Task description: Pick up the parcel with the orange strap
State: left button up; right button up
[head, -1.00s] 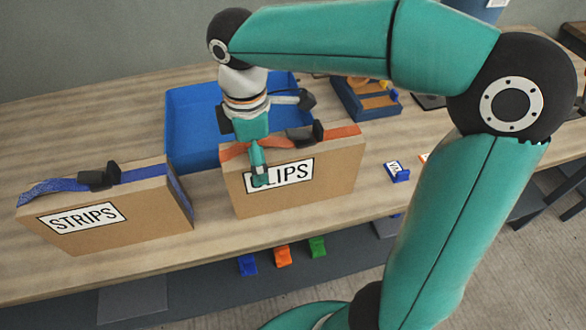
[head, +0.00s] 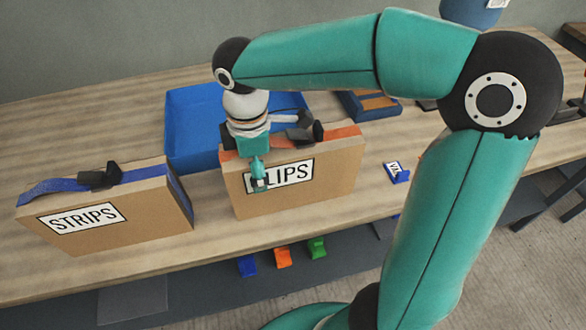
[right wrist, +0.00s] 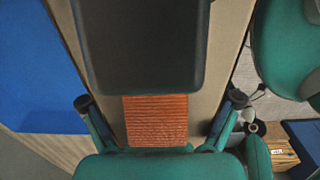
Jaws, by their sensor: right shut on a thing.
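The parcel with the orange strap (head: 300,193) is a tan box standing upright on the table, its front label partly covered and ending in "LIPS". The orange strap (head: 345,132) runs along its top with a black handle or buckle, seen large in the right wrist view (right wrist: 140,45). My right gripper (head: 258,160) is over the parcel's top, shut on it across its thickness. One finger lies on the label face in the head view. The right wrist view shows the fingers (right wrist: 161,103) on either side, with the orange strap (right wrist: 155,120) between them. My left gripper is not in view.
A similar parcel labelled STRIPS (head: 110,215), with a blue strap, stands to the left. A blue tray (head: 180,125) lies behind. A small blue tagged block (head: 397,173) sits to the right. Several coloured pieces show below the table's front edge.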

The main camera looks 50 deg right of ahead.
jog(key=shift+s+f, duration=0.15)
jog(key=shift+f, duration=0.05)
jog(key=shift+c, duration=0.7)
jog(key=shift+r, duration=0.15)
notch_tip(320, 180, up, 20)
jog(key=p, duration=0.3)
jog(key=shift+c, duration=0.9)
jog(key=shift+f, duration=0.2)
jog(key=shift+f+b, duration=6.2)
jog(key=shift+f, duration=2.35)
jog(key=shift+f+b, duration=0.5)
jog(key=shift+f, duration=0.35)
